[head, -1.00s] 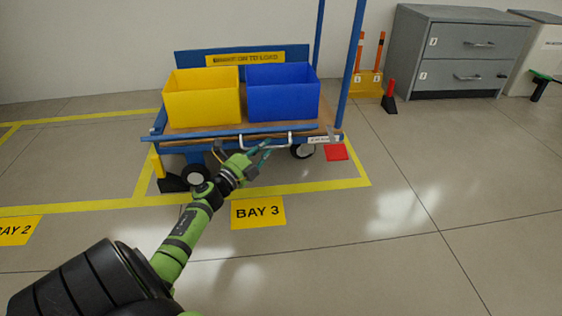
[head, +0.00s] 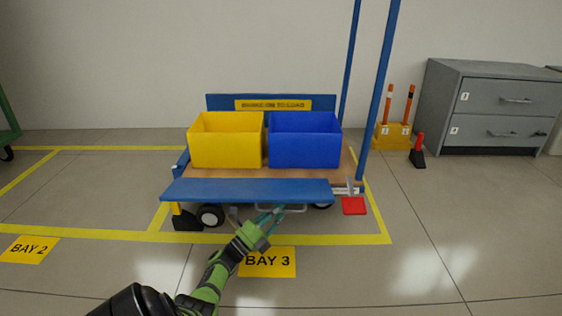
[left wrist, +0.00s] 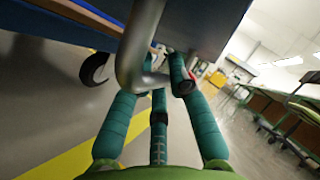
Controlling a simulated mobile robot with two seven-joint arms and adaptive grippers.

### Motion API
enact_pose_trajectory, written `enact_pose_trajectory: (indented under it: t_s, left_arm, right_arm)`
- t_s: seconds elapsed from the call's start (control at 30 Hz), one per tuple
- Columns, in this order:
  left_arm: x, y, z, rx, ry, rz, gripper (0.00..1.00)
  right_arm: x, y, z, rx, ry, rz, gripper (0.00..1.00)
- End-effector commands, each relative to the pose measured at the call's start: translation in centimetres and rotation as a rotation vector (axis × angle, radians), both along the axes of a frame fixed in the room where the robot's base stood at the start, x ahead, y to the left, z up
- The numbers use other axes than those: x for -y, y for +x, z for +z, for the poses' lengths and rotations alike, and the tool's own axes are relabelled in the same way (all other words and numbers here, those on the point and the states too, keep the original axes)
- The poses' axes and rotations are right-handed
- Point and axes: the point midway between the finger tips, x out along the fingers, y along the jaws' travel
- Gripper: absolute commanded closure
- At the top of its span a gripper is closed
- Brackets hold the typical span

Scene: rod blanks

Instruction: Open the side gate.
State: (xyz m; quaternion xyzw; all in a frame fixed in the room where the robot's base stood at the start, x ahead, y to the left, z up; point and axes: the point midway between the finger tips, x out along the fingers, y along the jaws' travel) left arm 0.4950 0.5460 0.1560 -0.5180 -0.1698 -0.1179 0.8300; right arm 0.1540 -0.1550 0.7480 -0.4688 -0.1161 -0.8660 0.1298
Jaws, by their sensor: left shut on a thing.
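The side gate (head: 245,190) is the long blue panel along the near side of the cart. It leans outward from the deck, with a broad blue face showing. A grey bar handle (head: 288,212) shows below its near edge. My left gripper (head: 272,213) is at this handle, low in front of the cart. In the left wrist view the grey handle (left wrist: 138,55) runs between my teal fingers (left wrist: 158,95), which are closed around it; the gate's underside is above. A grey latch piece (head: 350,189) shows at the gate's right end. My right gripper is not in view.
A yellow bin (head: 226,142) and a blue bin (head: 304,142) stand on the cart deck (head: 230,173). Blue posts (head: 378,90) rise at the right. A grey cabinet (head: 500,105) stands right; floor in front is clear.

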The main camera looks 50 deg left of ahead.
Motion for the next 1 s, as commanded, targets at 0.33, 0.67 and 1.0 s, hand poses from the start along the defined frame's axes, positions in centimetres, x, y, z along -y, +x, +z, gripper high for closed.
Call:
enact_pose_trajectory:
  t_s: [0.33, 0.67, 1.0]
  left_arm:
    - [-0.5, 0.2, 0.8, 0.013, 0.002, 0.007, 0.70]
    - [-0.2, 0.1, 0.5, 0.008, 0.003, 0.003, 0.57]
    - [-0.2, -2.8, -1.0, 0.003, 0.001, 0.002, 0.57]
  right_arm:
    - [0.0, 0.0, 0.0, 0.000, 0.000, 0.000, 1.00]
    - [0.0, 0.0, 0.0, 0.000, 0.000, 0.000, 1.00]
    - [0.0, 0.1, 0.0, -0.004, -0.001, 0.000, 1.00]
